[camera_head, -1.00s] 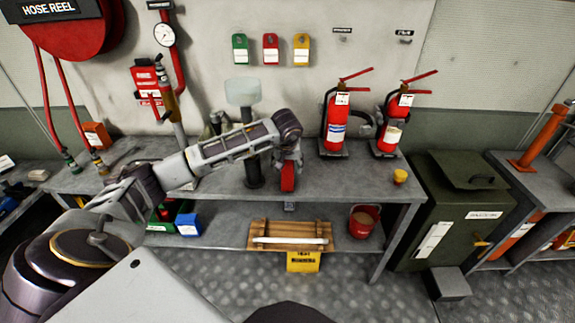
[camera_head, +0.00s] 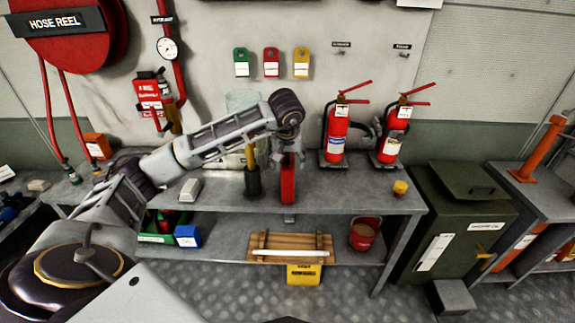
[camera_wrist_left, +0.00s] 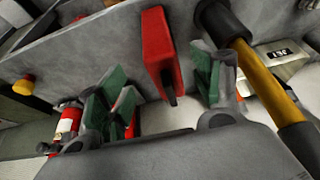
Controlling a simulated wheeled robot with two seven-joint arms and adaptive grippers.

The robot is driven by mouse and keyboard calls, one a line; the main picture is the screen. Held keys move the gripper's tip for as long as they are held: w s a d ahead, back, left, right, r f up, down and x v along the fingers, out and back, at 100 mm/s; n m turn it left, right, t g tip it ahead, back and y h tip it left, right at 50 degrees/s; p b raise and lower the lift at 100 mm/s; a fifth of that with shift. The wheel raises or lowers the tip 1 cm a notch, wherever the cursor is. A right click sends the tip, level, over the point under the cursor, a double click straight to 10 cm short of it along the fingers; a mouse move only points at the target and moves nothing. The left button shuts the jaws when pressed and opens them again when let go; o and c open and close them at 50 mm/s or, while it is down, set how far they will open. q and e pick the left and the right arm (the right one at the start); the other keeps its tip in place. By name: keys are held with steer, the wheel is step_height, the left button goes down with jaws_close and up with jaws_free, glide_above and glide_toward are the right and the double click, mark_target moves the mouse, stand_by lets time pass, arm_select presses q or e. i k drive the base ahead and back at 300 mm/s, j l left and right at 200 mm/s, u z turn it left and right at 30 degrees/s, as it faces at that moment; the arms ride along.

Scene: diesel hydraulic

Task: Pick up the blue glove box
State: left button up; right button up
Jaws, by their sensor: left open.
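A blue box (camera_head: 187,236) with a white label sits on the lower shelf at the left, beside a green bin (camera_head: 155,238). It is the only blue box I make out clearly there, and I cannot read its label. My left gripper (camera_head: 277,158) is above the workbench, right of the blue box and higher, pointing down. In the left wrist view its green-padded fingers (camera_wrist_left: 163,90) are spread apart. An upright red object (camera_wrist_left: 160,52) shows beyond the gap between them; I cannot tell how far off it is. The blue box does not show in the wrist view. My right gripper is not in view.
A black holder with a yellow handle (camera_head: 252,170) stands close beside my left gripper. A wooden pallet (camera_head: 290,246) and red bucket (camera_head: 364,234) occupy the lower shelf.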

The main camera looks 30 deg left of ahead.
mark_target(188, 237)
steer(key=u, duration=2.15)
